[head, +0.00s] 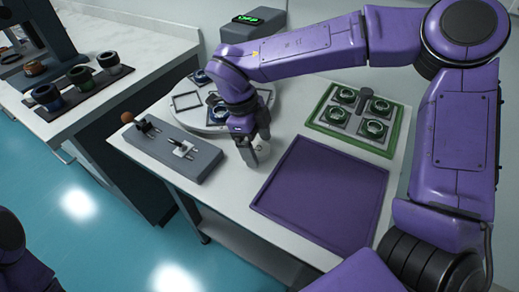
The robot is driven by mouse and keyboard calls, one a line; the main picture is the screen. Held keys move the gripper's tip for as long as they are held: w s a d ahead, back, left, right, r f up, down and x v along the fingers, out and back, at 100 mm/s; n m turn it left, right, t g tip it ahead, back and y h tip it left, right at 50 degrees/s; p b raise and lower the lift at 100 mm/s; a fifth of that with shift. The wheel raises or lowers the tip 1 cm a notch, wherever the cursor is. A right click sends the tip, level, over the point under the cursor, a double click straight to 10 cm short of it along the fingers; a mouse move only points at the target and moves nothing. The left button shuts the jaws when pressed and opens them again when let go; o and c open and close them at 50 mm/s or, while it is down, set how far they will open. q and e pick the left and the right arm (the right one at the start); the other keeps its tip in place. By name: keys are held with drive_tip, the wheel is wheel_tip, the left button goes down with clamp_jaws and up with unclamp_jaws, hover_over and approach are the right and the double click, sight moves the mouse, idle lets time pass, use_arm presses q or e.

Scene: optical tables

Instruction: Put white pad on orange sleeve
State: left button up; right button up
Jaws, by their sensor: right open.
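My right gripper (252,154) is open and points down over the white table, just right of the long grey block. A small white piece (183,147) sits on that grey block (205,168); it may be the white pad, but it is too small to be sure. The gripper is to the right of it and apart from it. An orange-brown rounded piece (127,117) stands at the block's left end. Another orange-brown ring (34,68) is on the far left bench. I cannot tell which is the orange sleeve. My left gripper is out of view.
A purple tray (345,171) lies empty at the right front. A green-framed tray (394,141) with several ringed parts is behind it. A round white plate (184,124) with frames stands behind my gripper. Banded cups (47,97) stand on the left bench.

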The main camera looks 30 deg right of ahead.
drive_tip(key=c, duration=1.2)
drive_tip(key=shift+r, duration=0.1)
